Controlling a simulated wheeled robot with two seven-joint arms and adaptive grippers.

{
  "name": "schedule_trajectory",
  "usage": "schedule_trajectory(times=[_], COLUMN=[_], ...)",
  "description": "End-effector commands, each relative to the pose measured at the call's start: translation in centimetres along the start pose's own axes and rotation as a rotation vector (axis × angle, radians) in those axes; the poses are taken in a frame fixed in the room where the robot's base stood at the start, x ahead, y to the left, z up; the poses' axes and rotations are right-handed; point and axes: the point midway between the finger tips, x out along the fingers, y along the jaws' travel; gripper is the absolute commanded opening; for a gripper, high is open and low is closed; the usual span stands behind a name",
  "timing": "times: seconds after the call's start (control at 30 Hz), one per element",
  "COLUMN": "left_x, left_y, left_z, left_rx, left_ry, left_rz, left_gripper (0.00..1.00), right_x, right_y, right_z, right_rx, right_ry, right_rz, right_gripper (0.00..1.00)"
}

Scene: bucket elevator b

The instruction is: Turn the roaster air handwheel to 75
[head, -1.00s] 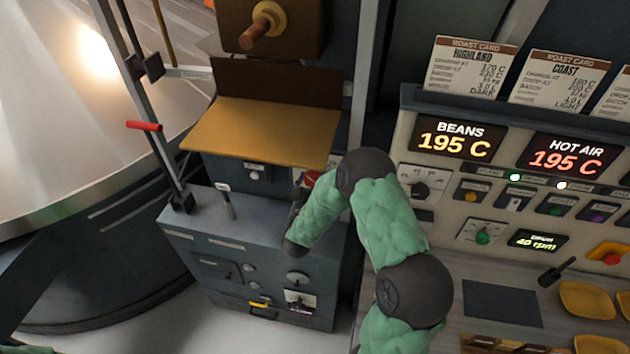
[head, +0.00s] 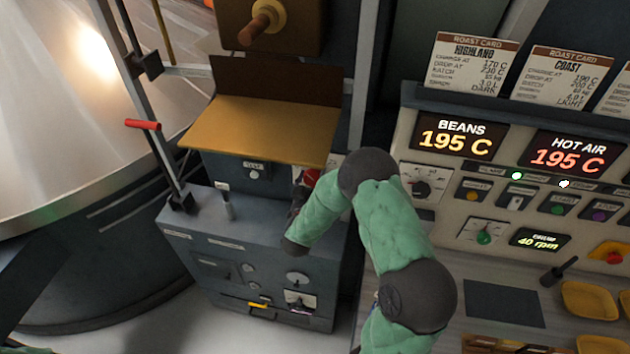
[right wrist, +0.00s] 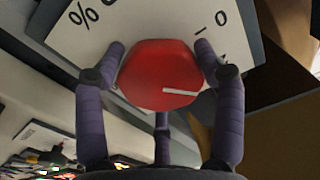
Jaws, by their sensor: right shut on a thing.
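The roaster air handwheel (right wrist: 158,76) is a red, roughly hexagonal knob with a white pointer line, seen in the right wrist view. Its pointer aims to the right in that view. It sits on a white dial plate (right wrist: 135,28) with a % sign and partly visible digits; 75 cannot be made out. My right gripper (right wrist: 160,72) is shut on the handwheel, with purple fingers on both sides of it. In the head view a bit of red handwheel (head: 311,178) shows behind my green right arm, which hides most of it and the dial. My left gripper is not in view.
A grey cabinet (head: 200,228) with a tan tray (head: 262,133) above it stands left of the arm. The control panel (head: 400,160) on the right reads BEANS 195 C and HOT AIR 195 C. A red-handled lever (head: 143,125) stands by the large metal drum.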

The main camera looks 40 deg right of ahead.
Motion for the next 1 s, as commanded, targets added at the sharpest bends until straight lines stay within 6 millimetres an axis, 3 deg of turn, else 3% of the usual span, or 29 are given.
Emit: schedule_trajectory(times=[0.03, 0.13, 1.0], left_x=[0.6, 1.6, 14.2], left_y=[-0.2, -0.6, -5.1], left_z=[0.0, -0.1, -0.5], left_rx=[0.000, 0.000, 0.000], left_ry=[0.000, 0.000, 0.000], left_rz=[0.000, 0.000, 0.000], left_gripper=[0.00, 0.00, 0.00], right_x=[-0.3, -0.3, -0.3], right_y=[0.0, 0.0, -0.3], right_z=[0.9, 1.0, 1.4], right_rx=[0.016, 0.077, 0.889], right_ry=[-0.014, -0.013, -0.006], right_rz=[-0.003, -0.004, -0.001], right_gripper=[0.37, 0.37, 0.37])
